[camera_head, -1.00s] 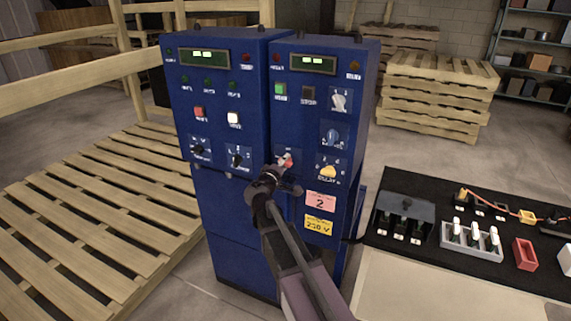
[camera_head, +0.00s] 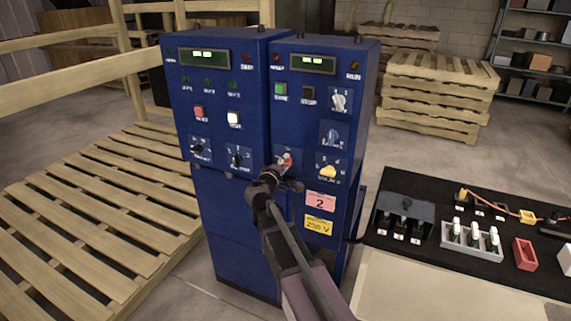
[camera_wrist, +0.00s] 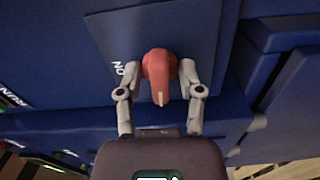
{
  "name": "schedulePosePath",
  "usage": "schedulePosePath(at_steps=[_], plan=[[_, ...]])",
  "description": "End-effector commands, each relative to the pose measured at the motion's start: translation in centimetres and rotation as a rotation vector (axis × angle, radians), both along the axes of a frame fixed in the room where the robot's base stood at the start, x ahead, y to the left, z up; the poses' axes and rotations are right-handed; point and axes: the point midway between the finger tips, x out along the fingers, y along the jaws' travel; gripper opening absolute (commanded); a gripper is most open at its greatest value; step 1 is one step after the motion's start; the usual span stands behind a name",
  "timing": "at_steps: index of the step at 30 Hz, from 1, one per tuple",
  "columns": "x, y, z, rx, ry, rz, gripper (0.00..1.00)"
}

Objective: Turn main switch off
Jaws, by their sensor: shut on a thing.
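The main switch is a red rotary knob (camera_wrist: 159,70) with a pale pointer line, on a blue plate low on the right cabinet's front. The word ON shows to its left in the wrist view. In the head view the red knob (camera_head: 285,161) is partly hidden by my gripper (camera_head: 279,172). In the wrist view my gripper (camera_wrist: 160,76) has one finger on each side of the knob and is shut on it. The knob's pointer lies roughly along the line toward my palm.
The blue cabinets (camera_head: 232,216) carry other knobs, buttons and lit displays. A yellow knob (camera_head: 328,171) sits right of the red one. A black bench (camera_head: 455,269) with fuse holders stands to the right. Wooden pallets (camera_head: 95,215) lie to the left.

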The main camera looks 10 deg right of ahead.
Motion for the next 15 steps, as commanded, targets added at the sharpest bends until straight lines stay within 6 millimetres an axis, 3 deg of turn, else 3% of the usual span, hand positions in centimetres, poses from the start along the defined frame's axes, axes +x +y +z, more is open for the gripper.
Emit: schedulePosePath(at_steps=[15], plan=[[-0.09,-0.02,-0.03,-0.088,0.065,-0.001,0.01]])
